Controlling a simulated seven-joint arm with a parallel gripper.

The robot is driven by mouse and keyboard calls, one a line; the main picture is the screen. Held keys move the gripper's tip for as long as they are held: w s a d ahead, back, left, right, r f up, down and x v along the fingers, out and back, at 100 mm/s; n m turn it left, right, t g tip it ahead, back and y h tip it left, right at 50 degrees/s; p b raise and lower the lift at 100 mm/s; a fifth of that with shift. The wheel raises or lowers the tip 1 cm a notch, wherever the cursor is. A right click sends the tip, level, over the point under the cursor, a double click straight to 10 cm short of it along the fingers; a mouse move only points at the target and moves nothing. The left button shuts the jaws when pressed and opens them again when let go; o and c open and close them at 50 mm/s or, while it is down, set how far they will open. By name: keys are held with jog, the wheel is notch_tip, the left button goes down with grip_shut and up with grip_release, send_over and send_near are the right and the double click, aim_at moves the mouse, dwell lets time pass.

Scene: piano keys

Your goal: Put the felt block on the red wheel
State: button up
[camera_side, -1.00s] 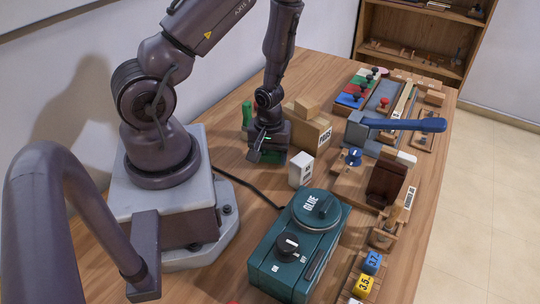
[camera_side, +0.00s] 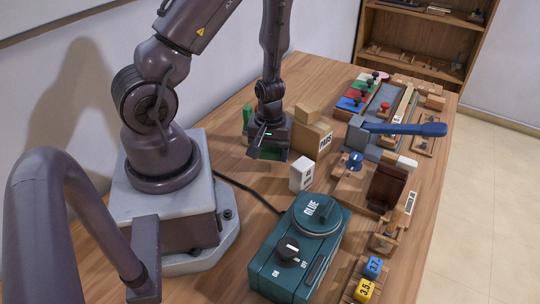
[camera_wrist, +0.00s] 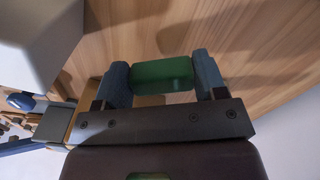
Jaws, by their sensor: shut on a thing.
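A green block (camera_wrist: 163,75), which looks like the felt block, sits between the two blue-grey fingertips of my gripper (camera_wrist: 163,82) in the wrist view. The fingers are shut on its two ends. In the side view my gripper (camera_side: 266,150) points down over the wooden table, left of the tan PADS box, and green shows at its fingers. The gap between block and table is hard to judge. I cannot pick out the red wheel for certain; a small reddish disc (camera_side: 385,76) lies at the far end of the table.
A tan PADS box (camera_side: 313,140) and a white box (camera_side: 301,174) stand right of my gripper. The teal GLUE machine (camera_side: 300,245) is nearer the camera. A blue-handled lever (camera_side: 405,129) and coloured blocks (camera_side: 355,102) crowd the right side. A green cylinder (camera_side: 247,116) stands behind my gripper.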

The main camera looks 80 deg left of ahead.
aim_at(270, 151)
notch_tip(270, 151, up, 6)
jog(key=shift+r, duration=0.45)
jog(key=shift+a+r, duration=0.2)
jog(key=s+a+r+m, duration=0.2)
jog(key=a+r, duration=0.1)
jog(key=a, duration=0.3)
jog(key=s+a+r+m, duration=0.2)
jog(key=s+a+r, duration=0.1)
jog(key=a, duration=0.3)
jog(key=shift+m, duration=0.3)
jog(key=w+a+f, duration=0.2)
jog(key=a+f, duration=0.1)
jog(key=w+a+f, duration=0.3)
jog(key=a, duration=0.1)
jog(key=w+a+f, duration=0.3)
jog(key=shift+a+f, duration=0.15)
jog(key=shift+a, duration=0.2)
jog(key=shift+w+a+f, duration=0.1)
jog(key=shift+a+f, duration=0.1)
jog(key=shift+f, duration=1.55)
jog(key=shift+f, duration=0.15)
